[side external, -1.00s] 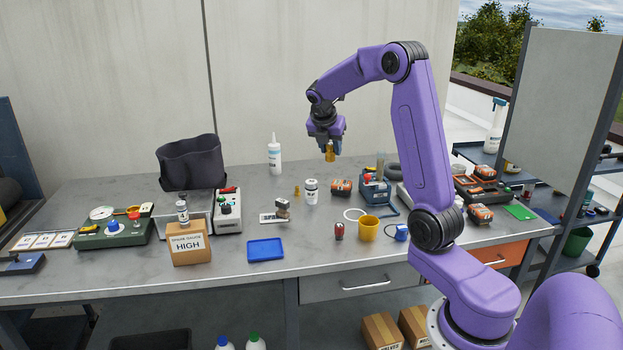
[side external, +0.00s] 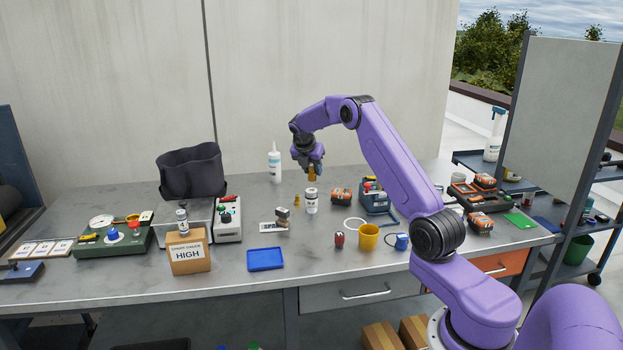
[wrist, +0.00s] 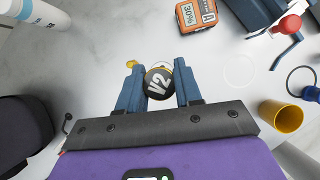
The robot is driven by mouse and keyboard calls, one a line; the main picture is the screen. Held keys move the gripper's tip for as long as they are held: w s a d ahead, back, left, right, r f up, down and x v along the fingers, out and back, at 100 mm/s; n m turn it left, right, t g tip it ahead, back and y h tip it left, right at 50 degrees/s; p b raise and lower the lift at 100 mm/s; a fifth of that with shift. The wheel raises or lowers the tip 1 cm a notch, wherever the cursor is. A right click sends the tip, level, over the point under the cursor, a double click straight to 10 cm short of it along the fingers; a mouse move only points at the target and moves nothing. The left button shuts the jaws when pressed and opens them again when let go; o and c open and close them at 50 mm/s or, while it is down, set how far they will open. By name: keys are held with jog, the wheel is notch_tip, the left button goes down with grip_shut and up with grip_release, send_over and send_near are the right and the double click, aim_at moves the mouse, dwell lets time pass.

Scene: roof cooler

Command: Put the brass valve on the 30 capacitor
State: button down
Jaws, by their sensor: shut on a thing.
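My gripper (side external: 311,167) is shut on the brass valve (side external: 312,175) and points down. In the wrist view the dark round top marked V2 (wrist: 160,83) sits between the two fingers (wrist: 157,70). A white capacitor (side external: 311,203) with a dark band stands upright on the bench just below the valve. The valve looks slightly above its top; I cannot tell whether they touch. The capacitor's label is too small to read. In the wrist view the valve mostly hides it. A second similar white can (side external: 182,222) stands on the cardboard box marked HIGH.
A small brass piece (side external: 296,201) stands just left of the capacitor. An orange block (side external: 341,197) is to its right, a white bottle (side external: 274,163) behind, and a stamp (side external: 283,216) in front left. A yellow cup (side external: 368,237) and blue tray (side external: 265,259) stand nearer the front.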

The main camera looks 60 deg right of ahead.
aim_at(310, 173)
jog(key=shift+w+d+f, duration=0.2)
jog(key=shift+w+f, duration=0.05)
jog(key=shift+f, duration=1.6)
jog(key=shift+f, duration=0.15)
jog(key=c, duration=0.8)
grip_release()
jog(key=shift+o, duration=0.2)
